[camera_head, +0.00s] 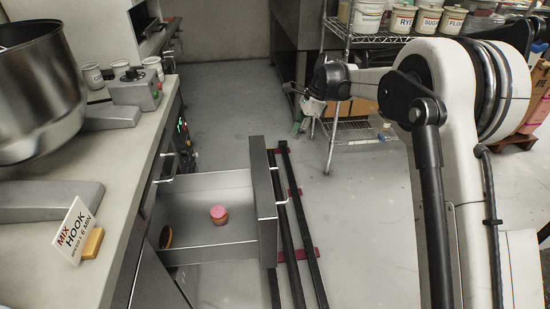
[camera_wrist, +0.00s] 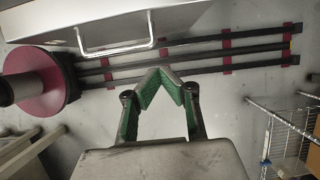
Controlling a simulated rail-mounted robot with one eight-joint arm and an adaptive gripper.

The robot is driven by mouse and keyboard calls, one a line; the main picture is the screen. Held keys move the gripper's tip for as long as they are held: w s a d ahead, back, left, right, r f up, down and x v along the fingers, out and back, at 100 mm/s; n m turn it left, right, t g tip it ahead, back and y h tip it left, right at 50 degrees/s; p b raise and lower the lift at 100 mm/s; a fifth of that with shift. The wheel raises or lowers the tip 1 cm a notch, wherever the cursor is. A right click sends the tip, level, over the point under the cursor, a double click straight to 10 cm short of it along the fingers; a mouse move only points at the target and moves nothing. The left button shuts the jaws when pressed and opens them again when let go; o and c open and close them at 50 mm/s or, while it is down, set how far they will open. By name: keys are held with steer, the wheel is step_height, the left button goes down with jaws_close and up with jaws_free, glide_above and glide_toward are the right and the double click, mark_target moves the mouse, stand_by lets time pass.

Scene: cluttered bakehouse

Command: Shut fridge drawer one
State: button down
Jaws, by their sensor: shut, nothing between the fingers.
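A grey fridge drawer (camera_head: 240,180) stands pulled out from under the counter at the left in the head view. Its front panel (camera_head: 263,190) faces right, with a bar handle on the outer side. A small orange-pink jar (camera_head: 219,214) stands inside it. In the wrist view the drawer front (camera_wrist: 110,15) and its pale handle (camera_wrist: 118,48) are at the top left. My gripper (camera_wrist: 162,72) is shut and empty, with the fingertips together, apart from the handle. In the head view my gripper (camera_head: 296,89) is in the air beyond the drawer, before the wire rack.
The counter (camera_head: 110,160) holds a mixer bowl (camera_head: 38,95), a sign (camera_head: 74,230) and cups. A wire rack (camera_head: 350,130) with labelled tubs stands at the back right. Dark floor rails (camera_head: 290,220) run past the drawer front. Grey floor beyond the drawer is clear.

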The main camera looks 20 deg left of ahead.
steer(key=s+a+f+b, duration=0.3)
steer(key=a+f, duration=0.4)
steer(key=f, duration=0.3)
steer(key=shift+a, duration=0.25)
steer(key=shift+s+a, duration=0.1)
stand_by(0.3)
